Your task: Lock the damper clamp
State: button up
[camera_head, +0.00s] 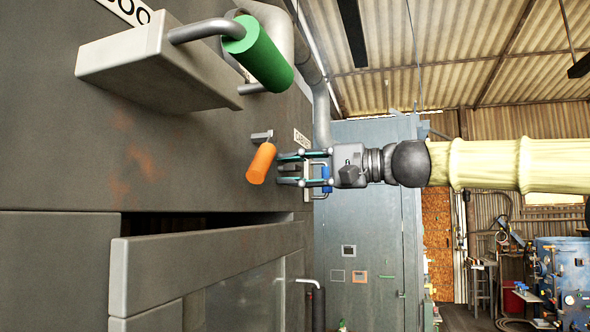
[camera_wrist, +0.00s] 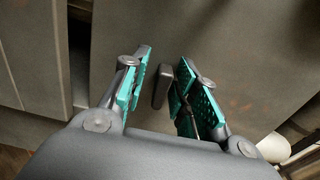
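My gripper (camera_head: 282,168) points left toward the big grey metal wall. Its two teal-padded fingers are apart, one above the other in the head view. In the wrist view my gripper (camera_wrist: 165,68) is open, with a small dark grey bar (camera_wrist: 162,86) showing between the fingers, closer to the right one. I cannot tell whether it touches a pad or is the damper clamp. An orange handle (camera_head: 261,163) on a grey bracket hangs just left of the fingertips in the head view. A blue handle (camera_head: 326,178) shows behind my gripper, partly hidden.
A green handle (camera_head: 259,55) on a bent grey bar projects from a block at upper left. A grey door-like panel (camera_head: 205,256) juts out below the orange handle, with a dark opening above it. A pale blue-grey cabinet (camera_head: 372,235) stands behind. Workshop equipment (camera_head: 563,275) is at far right.

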jog(key=shift+d+r, duration=0.1)
jog(key=shift+d, duration=0.3)
jog(key=v, duration=1.1)
jog(key=shift+d, duration=0.15)
jog(key=shift+s, duration=0.1)
